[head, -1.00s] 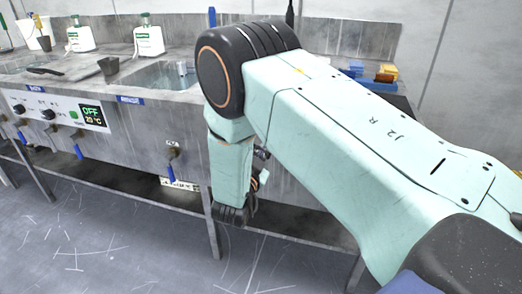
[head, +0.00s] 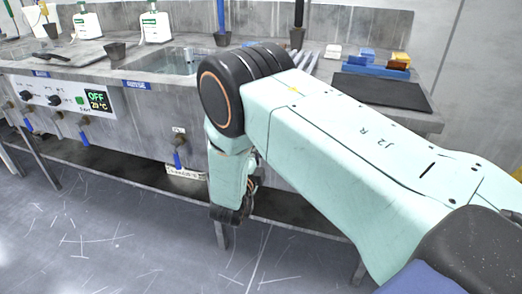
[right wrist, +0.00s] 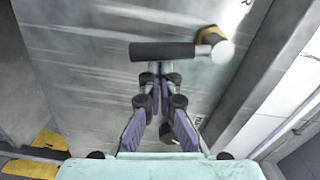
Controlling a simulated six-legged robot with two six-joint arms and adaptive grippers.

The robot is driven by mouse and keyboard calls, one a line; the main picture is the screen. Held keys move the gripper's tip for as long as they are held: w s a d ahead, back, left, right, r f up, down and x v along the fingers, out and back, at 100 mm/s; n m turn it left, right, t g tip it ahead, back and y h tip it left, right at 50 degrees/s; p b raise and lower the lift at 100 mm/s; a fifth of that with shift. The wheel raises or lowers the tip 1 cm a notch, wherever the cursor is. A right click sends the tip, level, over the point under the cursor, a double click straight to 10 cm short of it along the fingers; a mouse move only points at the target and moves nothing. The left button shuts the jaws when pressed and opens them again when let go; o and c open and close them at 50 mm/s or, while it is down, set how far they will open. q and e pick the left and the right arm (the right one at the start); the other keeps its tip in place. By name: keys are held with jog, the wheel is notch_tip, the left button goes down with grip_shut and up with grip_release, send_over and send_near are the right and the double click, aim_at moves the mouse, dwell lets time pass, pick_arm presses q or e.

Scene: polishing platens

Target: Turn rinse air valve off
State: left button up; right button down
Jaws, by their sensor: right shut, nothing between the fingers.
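In the right wrist view a valve with a straight dark grey handle (right wrist: 165,51) and a brass-coloured body (right wrist: 210,36) with a pale round end stands out from a grey metal panel. The handle lies crosswise in that view. My right gripper (right wrist: 159,70) is shut and empty, its fingertips just below the handle's middle; I cannot tell whether they touch it. In the head view my right arm hides this valve and the gripper's fingers. My left gripper is out of view.
The metal bench has a sink (head: 170,62) and a control panel (head: 75,100) reading OFF and about 20 °C. More blue-handled valves (head: 84,138) hang at left. A dark mat (head: 382,92) and coloured blocks (head: 385,58) lie at right. The floor in front is clear.

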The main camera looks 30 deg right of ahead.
jog(key=shift+w+a+f+m, duration=0.25)
jog(key=shift+w+a+m, duration=0.1)
jog(key=shift+w, duration=0.1)
jog(key=shift+a, duration=0.1)
dwell(0.6)
